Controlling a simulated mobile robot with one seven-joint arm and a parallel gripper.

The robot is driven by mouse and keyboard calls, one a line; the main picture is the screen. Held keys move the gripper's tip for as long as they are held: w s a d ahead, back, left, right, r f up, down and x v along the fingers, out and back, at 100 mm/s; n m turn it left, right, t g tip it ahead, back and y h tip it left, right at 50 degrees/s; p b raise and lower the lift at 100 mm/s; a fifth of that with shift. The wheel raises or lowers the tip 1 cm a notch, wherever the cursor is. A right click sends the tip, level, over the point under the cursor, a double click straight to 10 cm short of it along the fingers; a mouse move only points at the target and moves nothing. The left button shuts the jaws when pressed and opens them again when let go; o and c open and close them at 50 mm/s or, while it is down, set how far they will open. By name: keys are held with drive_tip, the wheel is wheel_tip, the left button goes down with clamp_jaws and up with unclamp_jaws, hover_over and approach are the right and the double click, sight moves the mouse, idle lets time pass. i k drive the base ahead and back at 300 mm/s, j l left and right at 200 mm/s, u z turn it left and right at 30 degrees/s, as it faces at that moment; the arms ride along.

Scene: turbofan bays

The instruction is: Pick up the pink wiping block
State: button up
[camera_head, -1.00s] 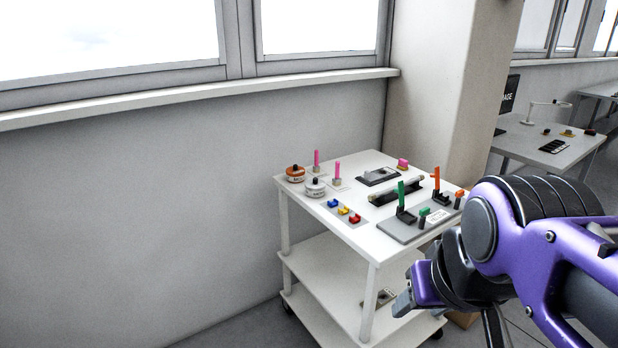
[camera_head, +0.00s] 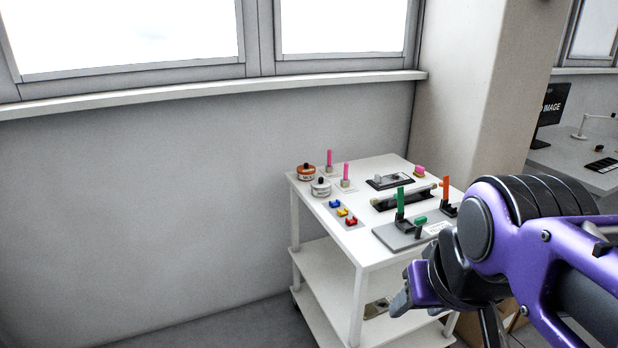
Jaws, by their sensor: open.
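My gripper (camera_head: 402,300) is at the lower right of the view, in front of the cart's right side and lower in the picture than the cart top. It is open and well apart from the block. My purple and black arm covers the right end of the cart.
On the cart top stand an orange tin (camera_head: 306,173), a white tin (camera_head: 320,188), two pink upright sticks (camera_head: 346,173), a tray of coloured clips (camera_head: 343,215), a dark cylinder holder (camera_head: 402,197) and a grey fixture with a green handle (camera_head: 400,205). A pillar rises behind.

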sight(419, 171)
drive_tip(key=i+l+u, duration=0.2)
drive_tip(key=l, duration=0.2)
drive_tip(key=l+u, duration=0.2)
drive_tip(key=l, duration=0.2)
drive_tip(key=i+l+u, duration=0.15)
drive_tip(key=l, duration=0.2)
drive_tip(key=l+u, duration=0.2)
drive_tip(key=l, duration=0.15)
drive_tip(key=z, duration=0.9)
drive_tip(key=i, duration=0.05)
